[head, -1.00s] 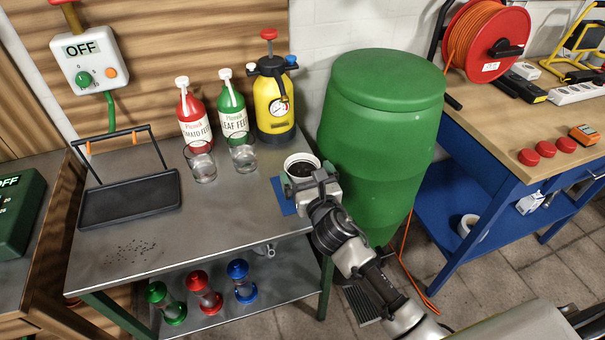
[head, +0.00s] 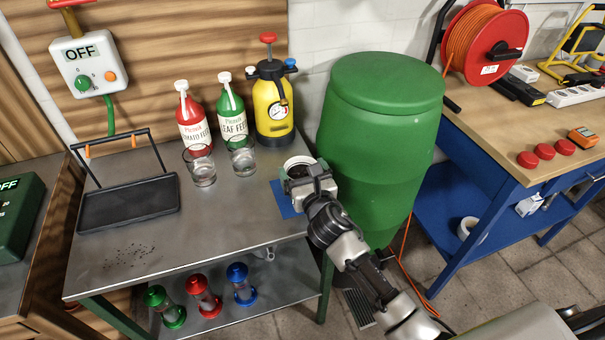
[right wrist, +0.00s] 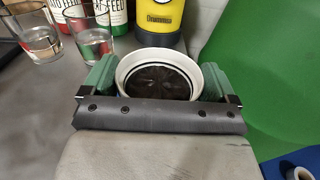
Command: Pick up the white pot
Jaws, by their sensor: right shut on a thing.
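The white pot (head: 300,161) is round, with dark soil inside. It is at the right end of the grey metal table, by a blue mat (head: 284,199). My right gripper (head: 298,172) is shut on the pot and partly covers it in the head view. In the right wrist view the pot (right wrist: 158,58) sits upright between the two green finger pads. Its lower part is hidden, so I cannot tell whether it touches the mat. My left gripper is not in view.
Two glasses (head: 203,171), red and green feed bottles and a yellow sprayer (head: 272,105) stand behind and left of the pot. A tall green barrel (head: 380,130) stands close on the right. A black tray (head: 128,203) lies at left.

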